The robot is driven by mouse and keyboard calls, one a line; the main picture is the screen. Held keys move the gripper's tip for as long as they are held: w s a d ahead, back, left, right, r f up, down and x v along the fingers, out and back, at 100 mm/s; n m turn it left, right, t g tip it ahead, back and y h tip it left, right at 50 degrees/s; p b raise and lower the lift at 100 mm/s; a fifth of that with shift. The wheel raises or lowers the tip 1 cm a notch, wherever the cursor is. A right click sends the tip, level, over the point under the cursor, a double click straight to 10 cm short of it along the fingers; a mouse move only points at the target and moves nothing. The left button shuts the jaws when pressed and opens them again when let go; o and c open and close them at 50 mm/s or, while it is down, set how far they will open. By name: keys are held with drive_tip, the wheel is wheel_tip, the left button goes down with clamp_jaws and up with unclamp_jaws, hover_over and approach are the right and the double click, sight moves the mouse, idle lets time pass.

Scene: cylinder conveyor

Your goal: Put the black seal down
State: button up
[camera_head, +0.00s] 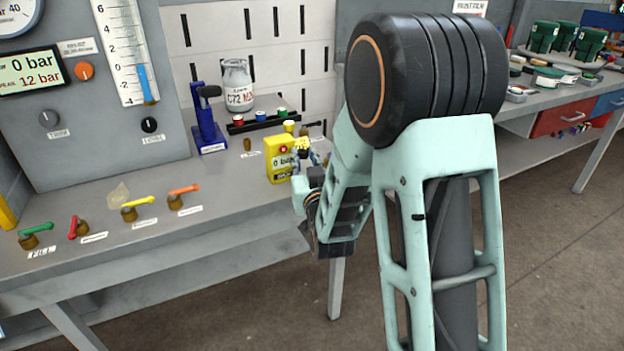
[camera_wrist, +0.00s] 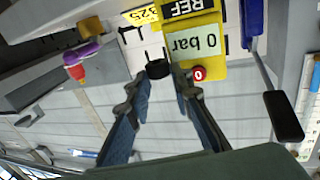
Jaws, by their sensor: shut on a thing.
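The black seal (camera_wrist: 158,69) is a small dark ring in the wrist view, held between the tips of my gripper (camera_wrist: 160,78). My gripper is shut on it, with one finger on each side. The seal is just beside the yellow gauge (camera_wrist: 205,68), which reads 0 bar; I cannot tell whether they touch. In the head view the yellow gauge (camera_head: 280,172) stands on the grey bench, and my wrist is close to its right. The seal cannot be made out there.
On the grey bench (camera_head: 235,205), a blue press (camera_head: 207,130) stands behind the gauge to the left. A black rack (camera_head: 262,124) with coloured caps and a white canister (camera_head: 238,88) are behind. Several coloured valve levers (camera_head: 139,203) line the front left. Bench between is clear.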

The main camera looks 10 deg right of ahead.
drive_tip(key=f, duration=0.1)
drive_tip(key=w+d+f, duration=0.1)
drive_tip(key=d+f, duration=0.1)
drive_tip(key=shift+w+f+b, duration=0.15)
drive_tip(key=shift+w+b, duration=0.2)
drive_tip(key=shift+w, duration=0.05)
drive_tip(key=shift+w+d+f+b, duration=0.1)
drive_tip(key=shift+f+b, duration=0.25)
drive_tip(key=shift+f, duration=0.6)
drive_tip(key=shift+w+d+f+b, duration=0.1)
drive_tip(key=shift+f+b, duration=0.25)
drive_tip(key=shift+f, duration=0.55)
drive_tip(key=shift+f, duration=0.2)
drive_tip(key=o, duration=0.5)
